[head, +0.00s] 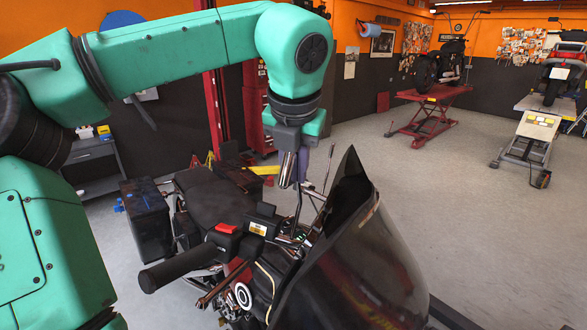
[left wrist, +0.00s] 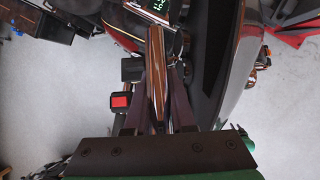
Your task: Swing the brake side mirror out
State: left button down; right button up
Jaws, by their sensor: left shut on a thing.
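The motorcycle stands in the lower middle of the head view, its dark windshield (head: 375,265) at the right. A black handlebar grip (head: 190,262) points to the lower left, with a red switch (head: 228,228) near its inner end. My left gripper (head: 292,170) points down above the handlebar area, left of the windshield. In the left wrist view, its two fingers (left wrist: 157,95) are shut on a narrow, glossy brown-grey part (left wrist: 156,60), which looks like the mirror seen nearly edge-on. The mirror's stem and joint are mostly hidden. My right gripper is not in view.
The windshield also shows close right of the fingers in the left wrist view (left wrist: 225,60). The black seat (head: 215,195) lies left of the gripper. A red lift (head: 430,112) with another motorcycle stands farther back. Grey floor behind the windshield is clear.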

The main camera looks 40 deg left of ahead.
pick_arm(q)
jog(key=shift+r, duration=0.15)
jog(key=c, duration=0.9)
grip_release()
jog(key=shift+o, duration=0.7)
jog(key=shift+w, duration=0.1)
jog(key=shift+d, duration=0.1)
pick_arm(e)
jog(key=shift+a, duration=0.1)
pick_arm(q)
jog(key=b+v, duration=0.1)
jog(key=v, duration=0.8)
jog(key=shift+d, duration=0.1)
jog(key=p+v, duration=0.1)
jog(key=v, duration=0.4)
jog(key=shift+r, duration=0.15)
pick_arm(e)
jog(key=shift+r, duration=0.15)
